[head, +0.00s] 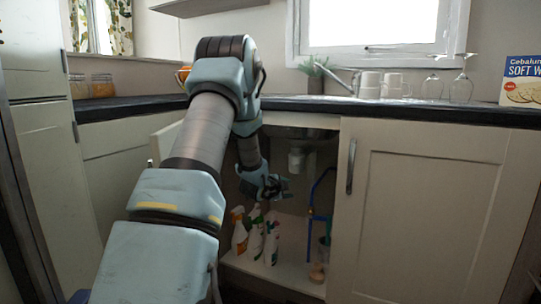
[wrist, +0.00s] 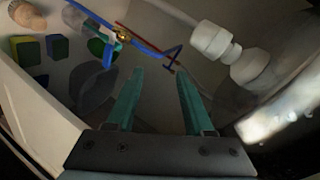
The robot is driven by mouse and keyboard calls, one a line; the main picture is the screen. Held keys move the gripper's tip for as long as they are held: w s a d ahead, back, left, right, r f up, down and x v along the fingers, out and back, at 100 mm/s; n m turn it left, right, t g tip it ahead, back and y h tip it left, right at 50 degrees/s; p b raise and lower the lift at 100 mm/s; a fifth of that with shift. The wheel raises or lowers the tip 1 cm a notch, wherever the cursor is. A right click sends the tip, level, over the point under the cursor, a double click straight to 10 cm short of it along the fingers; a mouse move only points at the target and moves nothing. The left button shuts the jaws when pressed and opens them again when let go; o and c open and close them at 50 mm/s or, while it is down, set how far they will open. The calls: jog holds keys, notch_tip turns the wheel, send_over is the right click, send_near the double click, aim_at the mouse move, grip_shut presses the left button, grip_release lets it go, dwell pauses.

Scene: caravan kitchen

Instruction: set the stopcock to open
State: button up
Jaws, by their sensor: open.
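The stopcock shows in the wrist view as a small brass fitting (wrist: 124,35) on a blue pipe (wrist: 150,44), with a teal piece beside it that may be its handle. Whether the handle lies along or across the pipe is too small to tell. In the head view the blue pipe (head: 311,190) runs down the right side of the open sink cupboard. My gripper (head: 277,190) reaches into the cupboard, left of the pipe. In the wrist view my gripper (wrist: 160,72) is open, with nothing between its fingers, apart from the brass fitting.
White drain pipes (wrist: 212,40) hang right of my fingers in the wrist view, near a blurred shiny surface. Several spray bottles (head: 256,240) stand on the cupboard floor below my gripper. A closed cupboard door (head: 425,210) is at the right. The dark countertop (head: 430,109) runs above the opening.

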jog(key=s+a+r+n+g+y+p, duration=0.1)
jog(key=s+a+r+n+y+p, duration=0.2)
jog(key=s+a+r+n+p, duration=0.2)
notch_tip(320, 180, up, 5)
jog(key=a+p, duration=0.1)
jog(key=p, duration=0.2)
jog(key=shift+s+a+g, duration=0.2)
jog(key=shift+g, duration=0.1)
jog(key=shift+r, duration=0.1)
